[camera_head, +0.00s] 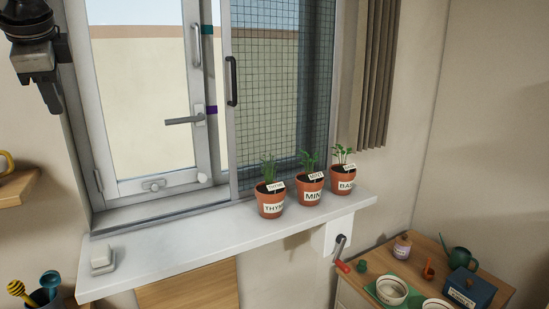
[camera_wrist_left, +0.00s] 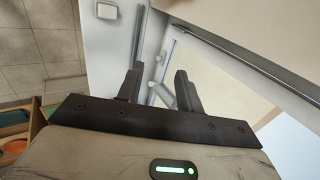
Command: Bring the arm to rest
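My left gripper (camera_head: 52,106) hangs at the upper left of the head view, in front of the wall and the left edge of the window frame, pointing down. In the left wrist view the two dark fingers (camera_wrist_left: 157,82) stand apart with a gap between them. I see nothing held in the gap; pale window parts show behind it. The left arm above the gripper is mostly cut off by the picture edge. My right gripper is in neither view.
A window (camera_head: 150,90) with a grey handle (camera_head: 184,120) and a mesh screen (camera_head: 275,90) fills the middle. Three herb pots (camera_head: 311,190) stand on the white sill (camera_head: 190,237). A wooden shelf (camera_head: 18,190) is below the gripper. A cabinet (camera_head: 400,258) with crockery stands lower right.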

